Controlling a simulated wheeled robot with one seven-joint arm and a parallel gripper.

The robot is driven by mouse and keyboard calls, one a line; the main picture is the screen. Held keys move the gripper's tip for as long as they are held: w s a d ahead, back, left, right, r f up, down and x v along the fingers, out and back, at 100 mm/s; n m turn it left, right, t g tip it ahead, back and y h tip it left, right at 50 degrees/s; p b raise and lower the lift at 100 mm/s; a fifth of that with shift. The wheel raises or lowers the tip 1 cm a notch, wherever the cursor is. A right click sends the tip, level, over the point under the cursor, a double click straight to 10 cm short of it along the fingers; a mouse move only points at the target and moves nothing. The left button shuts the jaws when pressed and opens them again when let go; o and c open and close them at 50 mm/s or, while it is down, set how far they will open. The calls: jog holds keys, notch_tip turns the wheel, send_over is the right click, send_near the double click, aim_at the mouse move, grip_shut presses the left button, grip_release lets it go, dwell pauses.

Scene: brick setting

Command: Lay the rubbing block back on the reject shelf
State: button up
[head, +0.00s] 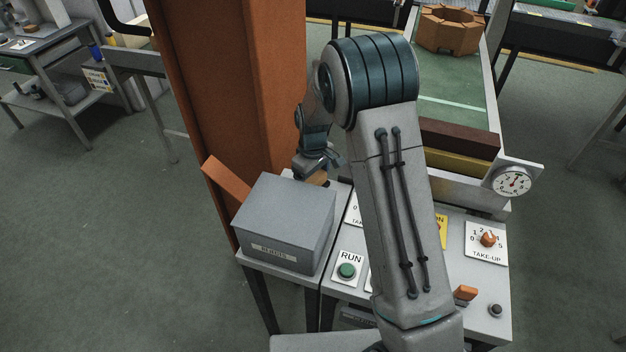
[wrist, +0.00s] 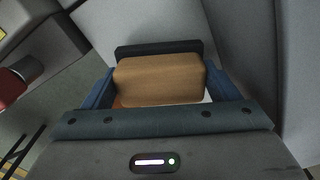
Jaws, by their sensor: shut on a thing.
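The rubbing block (wrist: 160,78) is a tan, rounded block. In the wrist view it sits between the blue fingers of my gripper (wrist: 160,88), which is shut on it. In the head view my gripper (head: 316,166) is behind the grey box, above the back of the grey bench; only a small tan edge of the block (head: 319,178) shows under it. The grey box (head: 285,222) bears a small label that seems to read REJECTS. It stands on a grey stand (head: 283,274), left of the control panel. I cannot tell which surface is the reject shelf.
A tall orange-brown column (head: 240,80) rises behind the box. The control panel has a green RUN button (head: 347,270) and a TAKE-UP dial (head: 487,240). A conveyor (head: 470,85) carrying a brick ring (head: 450,28) runs away at the back right. Open floor lies left.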

aim_at(314, 178)
jog(key=shift+f, duration=0.65)
jog(key=shift+f, duration=0.1)
jog(key=o, duration=1.1)
notch_tip(314, 178, up, 12)
jog(key=b, duration=0.1)
jog(key=s+d+r+m+t, duration=0.1)
jog(key=s+d+r+m, duration=0.15)
jog(key=s+r, duration=0.3)
jog(key=s+d+r+m, duration=0.2)
jog(key=s+d+r, duration=0.2)
jog(key=s, duration=0.2)
jog(key=s+d+m, duration=0.1)
jog(key=s, duration=0.4)
jog(key=s+d+m+t, duration=0.1)
jog(key=s+d+m, duration=0.1)
jog(key=s, duration=0.3)
jog(key=s+d+m+t, duration=0.1)
jog(key=s, duration=0.5)
jog(key=shift+s+d+m, duration=0.1)
jog(key=shift+d+m, duration=0.15)
jog(key=shift+d, duration=0.15)
